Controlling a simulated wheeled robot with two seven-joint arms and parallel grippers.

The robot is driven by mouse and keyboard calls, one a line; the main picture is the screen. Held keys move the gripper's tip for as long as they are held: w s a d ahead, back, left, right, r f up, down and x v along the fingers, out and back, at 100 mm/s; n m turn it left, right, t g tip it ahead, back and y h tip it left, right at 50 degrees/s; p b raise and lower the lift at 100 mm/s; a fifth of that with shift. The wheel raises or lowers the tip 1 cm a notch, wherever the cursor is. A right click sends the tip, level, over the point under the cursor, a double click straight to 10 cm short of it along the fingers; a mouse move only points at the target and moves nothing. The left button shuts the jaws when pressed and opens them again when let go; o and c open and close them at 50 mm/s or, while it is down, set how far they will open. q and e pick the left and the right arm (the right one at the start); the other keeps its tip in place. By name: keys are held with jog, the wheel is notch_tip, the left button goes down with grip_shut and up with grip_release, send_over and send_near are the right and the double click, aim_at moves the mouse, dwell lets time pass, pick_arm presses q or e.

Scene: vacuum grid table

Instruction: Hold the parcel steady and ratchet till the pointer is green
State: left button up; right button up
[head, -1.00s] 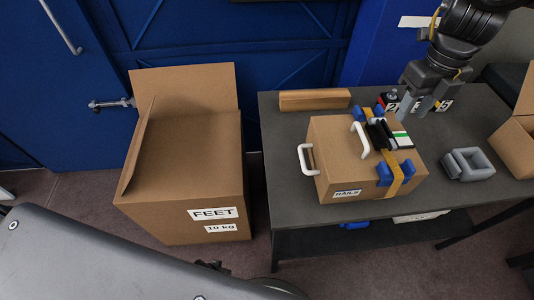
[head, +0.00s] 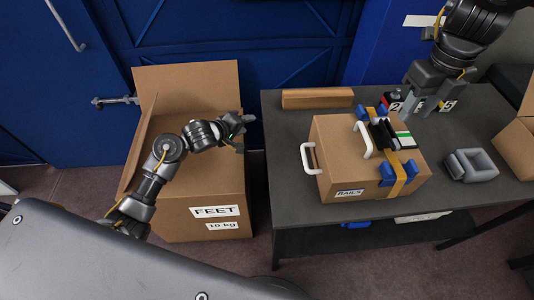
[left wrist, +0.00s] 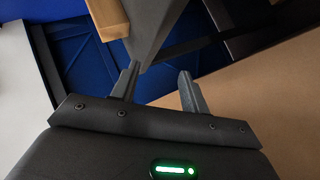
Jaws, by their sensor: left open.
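The brown parcel (head: 345,160), labelled RAILS, sits on the grey table (head: 300,225). A yellow strap (head: 404,184) runs over it with blue corner guards (head: 387,173). A black ratchet (head: 380,134) sits on top beside a white handle. A small gauge with white and green bands (head: 404,140) lies next to it; its pointer is too small to read. My left gripper (head: 247,132) is open and empty, left of the table and the parcel; its spread fingers show in the left wrist view (left wrist: 158,90). My right gripper (head: 421,104) looks open, behind the parcel near numbered markers, apart from the ratchet.
An open carton (head: 180,225) labelled FEET stands on the floor left of the table, under my left arm. A brown bar (head: 317,98) lies at the table's back. A grey block-like fixture (head: 470,165) and another carton (head: 518,145) are at the right.

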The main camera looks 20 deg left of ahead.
pick_arm(q)
notch_tip(320, 180, up, 6)
jog(key=t+h, duration=0.1)
jog(key=n+g+h, duration=0.2)
jog(key=n+h, duration=0.3)
jog(key=h, duration=0.1)
send_near(302, 146)
jog(key=x, duration=1)
jog(key=shift+f, duration=0.35)
grip_shut()
